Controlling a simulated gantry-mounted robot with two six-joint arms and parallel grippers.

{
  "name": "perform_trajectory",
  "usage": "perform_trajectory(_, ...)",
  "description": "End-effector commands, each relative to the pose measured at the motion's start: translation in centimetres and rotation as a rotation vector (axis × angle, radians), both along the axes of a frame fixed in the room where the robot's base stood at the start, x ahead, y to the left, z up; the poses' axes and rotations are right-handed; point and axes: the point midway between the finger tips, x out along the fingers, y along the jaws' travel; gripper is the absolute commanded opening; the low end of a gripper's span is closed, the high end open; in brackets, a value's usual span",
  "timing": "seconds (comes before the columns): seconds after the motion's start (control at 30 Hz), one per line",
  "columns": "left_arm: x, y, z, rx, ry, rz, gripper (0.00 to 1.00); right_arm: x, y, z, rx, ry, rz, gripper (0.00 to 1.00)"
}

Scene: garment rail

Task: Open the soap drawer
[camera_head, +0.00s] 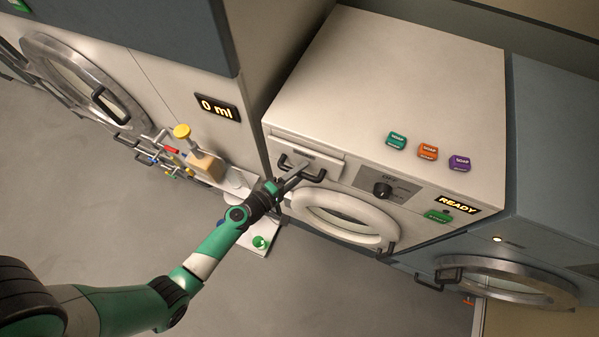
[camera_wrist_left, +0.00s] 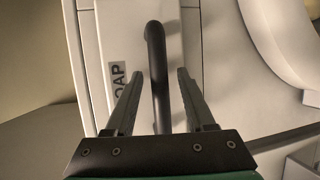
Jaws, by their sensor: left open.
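The soap drawer (camera_head: 330,163) is a pale panel at the upper left of the white washer's front, with a dark bar handle (camera_head: 318,178). It looks flush or nearly flush with the front. In the left wrist view the drawer front (camera_wrist_left: 120,40) carries a partly hidden label ending in "OAP", and its handle (camera_wrist_left: 156,50) runs lengthwise between my fingers. My left gripper (camera_head: 298,174) is at the handle. Its open fingers (camera_wrist_left: 156,88) stand on either side of the bar, with a gap on each side. My right gripper is out of view.
The white washer (camera_head: 400,70) has a round door (camera_head: 345,215), a dial (camera_head: 383,189) and a READY display (camera_head: 457,204). Three soap blocks, green (camera_head: 397,140), orange (camera_head: 428,151) and purple (camera_head: 460,163), sit on its top. Taps and a bottle stand left of it.

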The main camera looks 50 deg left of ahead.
Motion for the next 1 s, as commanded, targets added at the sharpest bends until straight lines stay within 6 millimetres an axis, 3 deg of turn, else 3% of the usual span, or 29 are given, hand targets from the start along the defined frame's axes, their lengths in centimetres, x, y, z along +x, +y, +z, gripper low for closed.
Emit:
perform_trajectory(0.07, -0.02, 0.00, 0.01, 0.000, 0.000, 0.000, 0.53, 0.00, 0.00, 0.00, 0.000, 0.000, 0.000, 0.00)
perform_trajectory(0.37, -0.04, 0.00, 0.03, 0.000, 0.000, 0.000, 0.00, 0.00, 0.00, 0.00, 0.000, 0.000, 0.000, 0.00)
perform_trajectory(1.0, -0.04, 0.00, 0.04, 0.000, -0.001, 0.000, 0.00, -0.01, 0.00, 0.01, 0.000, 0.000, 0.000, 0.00)
